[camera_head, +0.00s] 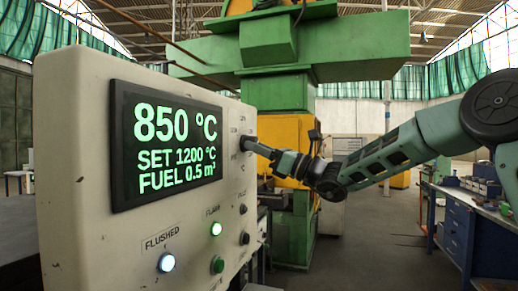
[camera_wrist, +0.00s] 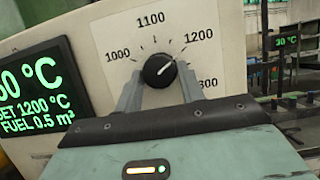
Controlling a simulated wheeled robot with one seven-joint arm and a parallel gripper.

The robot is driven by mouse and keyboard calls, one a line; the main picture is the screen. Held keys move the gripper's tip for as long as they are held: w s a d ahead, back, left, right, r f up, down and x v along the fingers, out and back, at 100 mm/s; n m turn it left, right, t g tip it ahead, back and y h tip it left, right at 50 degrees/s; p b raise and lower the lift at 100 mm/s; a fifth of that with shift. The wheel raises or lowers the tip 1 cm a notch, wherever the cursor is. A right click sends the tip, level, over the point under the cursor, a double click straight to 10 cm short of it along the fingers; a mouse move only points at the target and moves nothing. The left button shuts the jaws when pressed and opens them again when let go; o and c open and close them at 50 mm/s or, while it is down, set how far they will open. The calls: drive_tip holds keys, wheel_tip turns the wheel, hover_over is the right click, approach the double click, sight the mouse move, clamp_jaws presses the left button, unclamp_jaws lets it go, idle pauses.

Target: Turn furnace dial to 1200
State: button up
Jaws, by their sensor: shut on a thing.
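The black furnace dial (camera_wrist: 160,71) is on the cream panel in the wrist view, with marks for 1000, 1100, 1200 and a partly hidden 1300 around it. Its white pointer line slants up and right toward the 1200 mark. My gripper (camera_wrist: 159,80) is shut on the dial, one finger on each side. In the head view my gripper (camera_head: 262,149) meets the dial at the panel's right part, where the fingers hide most of it. The display (camera_head: 165,145) reads 850 °C, SET 1200 °C and FUEL 0.5 m³.
A green button (camera_head: 217,265) sits below. A blue workbench (camera_head: 455,225) stands at the right. A green and yellow machine (camera_head: 285,100) rises behind.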

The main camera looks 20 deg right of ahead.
drive_tip(key=o, duration=1)
drive_tip(key=b+v, duration=0.3)
drive_tip(key=v, duration=1.4)
drive_tip(key=shift+s+d+f+b, duration=0.1)
drive_tip(key=shift+d+b, duration=0.05)
drive_tip(key=shift+b, duration=0.25)
